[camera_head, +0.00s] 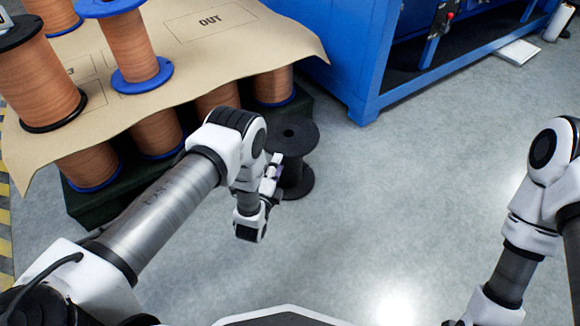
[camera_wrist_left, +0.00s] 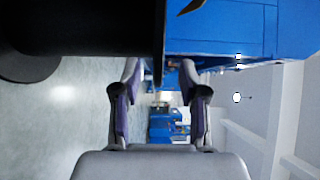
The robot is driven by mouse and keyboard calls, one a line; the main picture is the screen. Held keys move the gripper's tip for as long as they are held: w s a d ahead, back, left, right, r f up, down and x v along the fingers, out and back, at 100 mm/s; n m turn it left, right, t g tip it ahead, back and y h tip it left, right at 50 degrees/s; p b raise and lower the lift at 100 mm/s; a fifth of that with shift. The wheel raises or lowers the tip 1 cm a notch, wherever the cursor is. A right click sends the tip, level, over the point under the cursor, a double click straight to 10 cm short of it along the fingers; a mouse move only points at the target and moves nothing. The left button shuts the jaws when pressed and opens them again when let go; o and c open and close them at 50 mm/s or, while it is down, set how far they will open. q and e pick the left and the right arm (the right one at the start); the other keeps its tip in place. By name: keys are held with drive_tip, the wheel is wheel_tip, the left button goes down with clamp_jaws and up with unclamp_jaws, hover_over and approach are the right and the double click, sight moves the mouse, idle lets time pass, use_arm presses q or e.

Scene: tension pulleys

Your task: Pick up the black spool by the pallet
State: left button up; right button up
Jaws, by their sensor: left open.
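The black spool (camera_head: 296,134) is empty and stands upright on the floor by the dark pallet (camera_head: 85,203), just off its right end. My left gripper (camera_head: 273,172) is in front of the spool in the head view and covers part of its left side. In the left wrist view the spool (camera_wrist_left: 85,25) fills the upper left, turned sideways. My right gripper is out of view.
Copper-wound spools (camera_head: 135,60) stand on a brown sheet (camera_head: 215,60) over more spools on the pallet. A blue machine frame (camera_head: 345,60) stands behind. The grey floor (camera_head: 380,210) to the right is clear. My right arm is at the right edge.

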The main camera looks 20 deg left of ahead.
sight(283, 151)
use_arm(q)
drive_tip(key=w+b, duration=0.2)
drive_tip(key=w, duration=0.1)
drive_tip(key=w+b, duration=0.2)
drive_tip(key=shift+w+d+f, duration=0.15)
drive_tip(key=shift+w+f, duration=0.1)
drive_tip(key=shift+f, duration=0.05)
drive_tip(key=shift+w+r, duration=0.1)
drive_tip(key=shift+w, duration=0.1)
drive_tip(key=shift+r, duration=0.1)
clamp_jaws()
drive_tip(key=shift+r, duration=0.1)
